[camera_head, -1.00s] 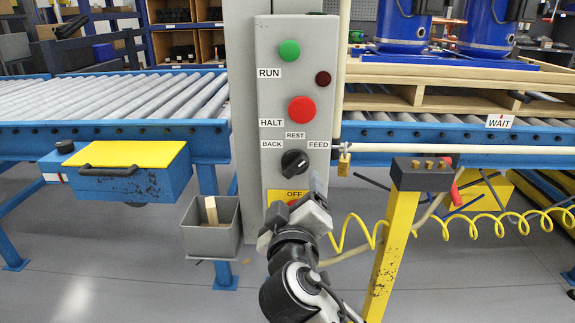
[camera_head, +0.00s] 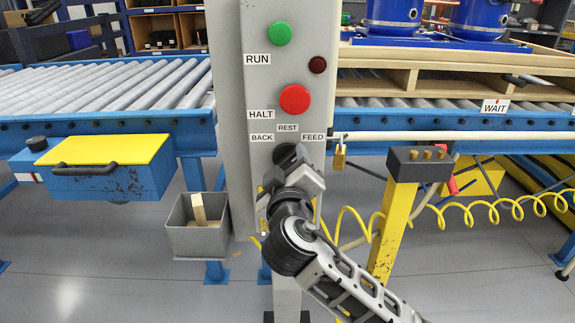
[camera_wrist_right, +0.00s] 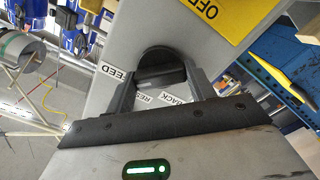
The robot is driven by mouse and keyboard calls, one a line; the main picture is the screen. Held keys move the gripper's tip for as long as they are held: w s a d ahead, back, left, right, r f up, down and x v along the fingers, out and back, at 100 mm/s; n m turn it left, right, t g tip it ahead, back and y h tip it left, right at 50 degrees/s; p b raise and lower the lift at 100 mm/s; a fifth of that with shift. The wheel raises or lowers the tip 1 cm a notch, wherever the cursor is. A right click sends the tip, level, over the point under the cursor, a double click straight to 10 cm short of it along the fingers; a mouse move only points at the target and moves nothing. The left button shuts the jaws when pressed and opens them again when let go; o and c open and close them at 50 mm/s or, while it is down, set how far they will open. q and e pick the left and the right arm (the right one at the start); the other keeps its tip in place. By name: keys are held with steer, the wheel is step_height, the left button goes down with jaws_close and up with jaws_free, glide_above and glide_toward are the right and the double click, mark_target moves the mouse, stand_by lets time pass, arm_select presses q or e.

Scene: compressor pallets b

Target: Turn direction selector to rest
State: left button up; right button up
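The direction selector is a black round knob on the grey control panel (camera_head: 259,190), below the labels BACK, REST (camera_head: 288,128) and FEED. In the head view my right gripper (camera_head: 290,158) is in front of the knob and covers most of it. In the right wrist view the knob (camera_wrist_right: 160,66) lies between my two dark fingertips, which stand apart on either side of it. I cannot tell whether they touch it. My left gripper is out of view.
Above the selector are a red button (camera_head: 295,99), a green button (camera_head: 280,34) and a dark red lamp (camera_head: 318,65). A padlock (camera_head: 340,157) hangs right of the panel. A yellow post (camera_head: 392,225) with a coiled hose stands to the right. A grey bin (camera_head: 180,238) sits lower left.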

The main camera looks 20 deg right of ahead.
steer(key=c, duration=0.3)
